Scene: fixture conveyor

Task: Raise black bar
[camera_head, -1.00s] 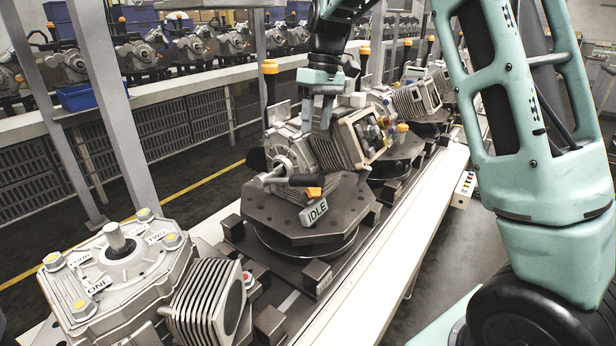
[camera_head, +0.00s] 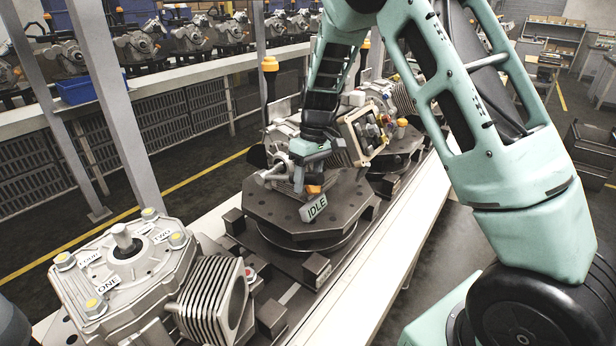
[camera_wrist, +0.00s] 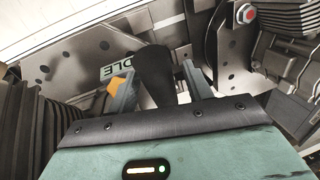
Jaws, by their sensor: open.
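The black bar (camera_wrist: 153,68) shows in the wrist view as a thick, dark, rounded handle. My gripper (camera_wrist: 158,82) is open, with one grey-green finger on each side of the bar; whether either touches it I cannot tell. In the head view my gripper (camera_head: 307,172) is low at the front of the grey machine unit and hides most of the bar. An orange pointer (camera_head: 314,190) shows just below the gripper, by the sign reading IDLE (camera_head: 314,208). The orange pointer also lies beside the left finger in the wrist view (camera_wrist: 117,84).
The unit stands on a dark octagonal plate (camera_head: 270,215) on the conveyor. A post with an orange top (camera_head: 270,64) rises behind it. A ribbed motor and grey gearbox (camera_head: 125,260) stand at the front left. More units line the conveyor behind.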

